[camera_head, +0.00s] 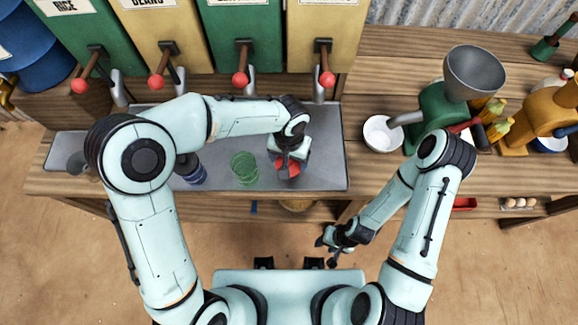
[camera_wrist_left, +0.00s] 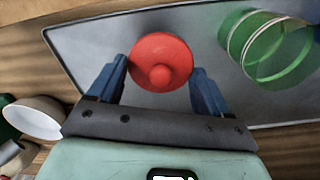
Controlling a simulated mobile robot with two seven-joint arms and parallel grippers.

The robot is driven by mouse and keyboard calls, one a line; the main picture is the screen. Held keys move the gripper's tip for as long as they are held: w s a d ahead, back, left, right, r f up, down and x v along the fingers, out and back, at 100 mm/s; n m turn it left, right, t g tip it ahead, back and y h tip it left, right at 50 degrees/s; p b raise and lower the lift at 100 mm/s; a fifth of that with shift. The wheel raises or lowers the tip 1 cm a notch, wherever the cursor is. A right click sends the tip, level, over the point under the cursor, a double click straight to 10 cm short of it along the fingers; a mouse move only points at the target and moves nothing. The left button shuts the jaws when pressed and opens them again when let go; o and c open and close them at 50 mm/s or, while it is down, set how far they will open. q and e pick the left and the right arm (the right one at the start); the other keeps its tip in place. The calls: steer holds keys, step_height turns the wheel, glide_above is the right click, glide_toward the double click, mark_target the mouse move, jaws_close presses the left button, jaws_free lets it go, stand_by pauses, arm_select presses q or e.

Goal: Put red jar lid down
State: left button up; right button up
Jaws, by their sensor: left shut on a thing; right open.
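The round red jar lid (camera_wrist_left: 161,62) with its knob lies between the blue fingers of my left gripper (camera_wrist_left: 156,82) in the left wrist view. In the head view, the lid (camera_head: 291,173) shows partly under my left gripper (camera_head: 287,162), which is shut on it over the grey counter mat (camera_head: 330,172). I cannot tell whether the lid touches the mat. A green see-through jar (camera_head: 244,168) stands to the left of the lid, apart from it; it also shows in the left wrist view (camera_wrist_left: 275,50). My right gripper (camera_head: 328,251) is open and empty in front of the counter.
A dark blue jar (camera_head: 194,177) stands left of the green jar. Dispensers with red-knobbed levers (camera_head: 240,79) line the back. A white bowl (camera_head: 382,135) and a green grinder with a grey funnel (camera_head: 474,72) stand to the right. The mat right of the lid is clear.

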arm_select(q)
steer(key=shift+f, duration=2.95)
steer(key=shift+f+b, duration=0.15)
steer(key=shift+b, duration=0.2)
steer(key=o, duration=0.9)
steer(key=shift+o, duration=0.2)
steer(key=shift+r, duration=0.4)
step_height(320, 180, up, 12)
steer(key=shift+f+p, duration=0.15)
steer(key=shift+p, duration=0.5)
